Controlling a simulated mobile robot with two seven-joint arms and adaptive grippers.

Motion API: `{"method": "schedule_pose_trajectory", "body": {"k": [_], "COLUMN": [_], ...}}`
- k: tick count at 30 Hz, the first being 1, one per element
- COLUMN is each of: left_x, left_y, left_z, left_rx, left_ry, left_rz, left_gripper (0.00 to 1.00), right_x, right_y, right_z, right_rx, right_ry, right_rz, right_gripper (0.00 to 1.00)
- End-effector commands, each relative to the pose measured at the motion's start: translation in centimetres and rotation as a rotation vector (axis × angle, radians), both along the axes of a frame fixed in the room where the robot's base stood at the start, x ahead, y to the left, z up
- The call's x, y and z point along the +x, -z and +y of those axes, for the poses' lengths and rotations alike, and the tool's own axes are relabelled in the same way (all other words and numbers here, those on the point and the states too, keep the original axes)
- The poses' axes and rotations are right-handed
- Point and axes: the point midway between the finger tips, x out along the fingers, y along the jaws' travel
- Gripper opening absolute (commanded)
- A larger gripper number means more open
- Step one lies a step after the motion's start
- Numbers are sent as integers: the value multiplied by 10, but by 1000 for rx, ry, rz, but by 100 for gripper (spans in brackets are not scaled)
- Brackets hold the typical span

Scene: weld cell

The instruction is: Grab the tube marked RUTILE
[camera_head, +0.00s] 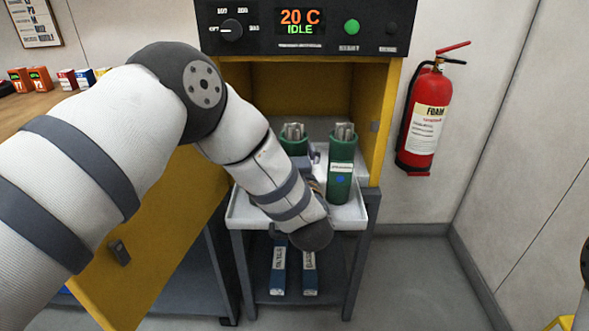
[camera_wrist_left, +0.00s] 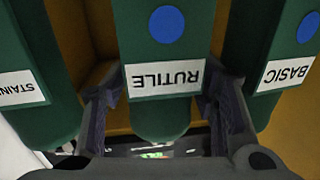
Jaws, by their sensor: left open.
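The tube marked RUTILE (camera_wrist_left: 165,45) is a green canister with a white label and a blue dot, upside down in the left wrist view. My left gripper (camera_wrist_left: 160,100) is open, with a finger on each side of this tube; I cannot tell whether they touch it. In the head view it appears to be the green tube (camera_head: 294,146) filled with rods, partly covered by my arm. My left gripper (camera_head: 310,163) is mostly hidden there. The tube marked STAIN... (camera_wrist_left: 25,85) is left of RUTILE in the wrist view, and BASIC (camera_wrist_left: 285,70) right.
Blue boxes (camera_head: 310,270) lie on the lower shelf. A red fire extinguisher (camera_head: 425,115) hangs on the right wall.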

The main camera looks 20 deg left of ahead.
Motion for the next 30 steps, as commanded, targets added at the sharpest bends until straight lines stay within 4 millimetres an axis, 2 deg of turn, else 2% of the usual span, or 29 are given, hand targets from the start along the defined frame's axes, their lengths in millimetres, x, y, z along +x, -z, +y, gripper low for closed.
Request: {"method": "schedule_pose_trajectory", "body": {"k": [4, 5, 11, 12, 23, 30], "left_x": [0, 0, 0, 0, 0, -3], "left_y": [-2, -2, -2, -2, -10, -46], "left_z": [0, 0, 0, 0, 0, -2], "left_rx": [0, 0, 0, 0, 1, 1], "left_ry": [0, 0, 1, 1, 0, 1], "left_rz": [-2, -3, -2, -2, -10, -18], "left_gripper": [53, 49, 4, 0, 0, 0], "right_x": [1, 1, 1, 1, 2, 11], "right_y": [-1, -1, -1, -1, -2, -10], "right_z": [0, 0, 0, 0, 0, 0], "right_rx": [0, 0, 0, 0, 0, 0], "right_ry": [0, 0, 0, 0, 0, 0], "right_rz": [-2, -2, -2, -2, -7, -40], "right_gripper": [40, 40, 40, 40, 40, 40]}}
